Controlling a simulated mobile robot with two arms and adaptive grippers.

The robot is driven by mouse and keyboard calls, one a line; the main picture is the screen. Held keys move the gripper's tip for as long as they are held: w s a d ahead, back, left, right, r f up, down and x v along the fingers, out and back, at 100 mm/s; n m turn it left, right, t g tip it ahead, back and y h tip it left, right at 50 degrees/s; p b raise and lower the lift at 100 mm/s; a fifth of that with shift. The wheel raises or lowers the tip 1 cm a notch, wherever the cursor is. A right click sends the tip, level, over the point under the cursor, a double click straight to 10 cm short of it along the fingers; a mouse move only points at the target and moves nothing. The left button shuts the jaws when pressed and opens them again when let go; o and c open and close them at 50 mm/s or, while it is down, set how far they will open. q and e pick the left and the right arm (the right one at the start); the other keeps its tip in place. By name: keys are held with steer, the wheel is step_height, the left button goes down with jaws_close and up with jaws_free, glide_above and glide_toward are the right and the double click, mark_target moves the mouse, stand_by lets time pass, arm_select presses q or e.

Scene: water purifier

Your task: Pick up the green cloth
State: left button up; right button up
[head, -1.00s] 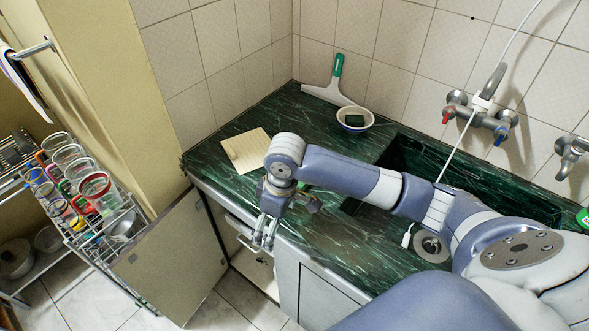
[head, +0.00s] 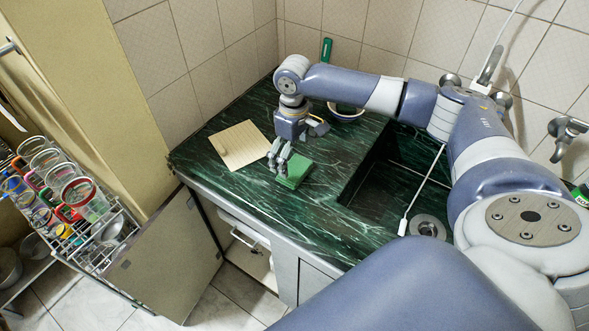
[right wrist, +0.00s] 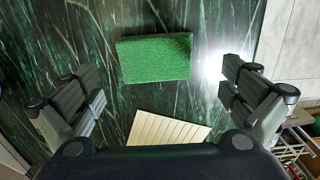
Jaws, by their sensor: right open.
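The green cloth (head: 295,170) is a flat, folded-looking green rectangle lying on the dark green marble counter (head: 325,215). In the right wrist view the cloth (right wrist: 155,58) lies below and ahead of the fingers, toward the top of the picture. My right gripper (head: 278,161) is above the counter at the cloth's left edge in the head view. In the wrist view its fingers (right wrist: 163,80) are spread wide and empty, one on either side of the cloth. My left gripper is in neither view.
A pale ribbed board (head: 238,146) lies left of the cloth. A bowl (head: 345,112) and a green-handled squeegee (head: 326,50) are at the back wall. The sink (head: 390,195) is to the right. A rack of glasses (head: 75,205) and an open cabinet door (head: 165,262) are left of the counter.

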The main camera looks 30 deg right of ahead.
mark_target(295, 168)
steer(key=f, duration=0.2)
steer(key=f+p, duration=0.1)
steer(key=f, duration=0.1)
steer(key=shift+w+d+f, duration=0.1)
steer(key=shift+d+f, duration=0.1)
steer(key=shift+f, duration=0.3)
steer(key=c, duration=1.1)
steer(key=shift+o, duration=0.2)
steer(key=shift+r, duration=0.45)
steer(key=r, duration=0.1)
steer(key=r+b, duration=0.1)
steer(key=shift+s+a+r, duration=0.25)
steer(key=shift+a+r, duration=0.05)
steer(key=shift+a, duration=0.1)
steer(key=s+a+r+b, duration=0.2)
steer(key=s+a, duration=0.7)
steer(key=a, duration=0.3)
steer(key=s+r+m, duration=0.4)
steer(key=s+r, duration=0.1)
steer(key=r, duration=0.2)
steer(key=shift+s+a+r, duration=0.25)
steer(key=shift+a+r, duration=0.1)
steer(key=shift+r, duration=0.05)
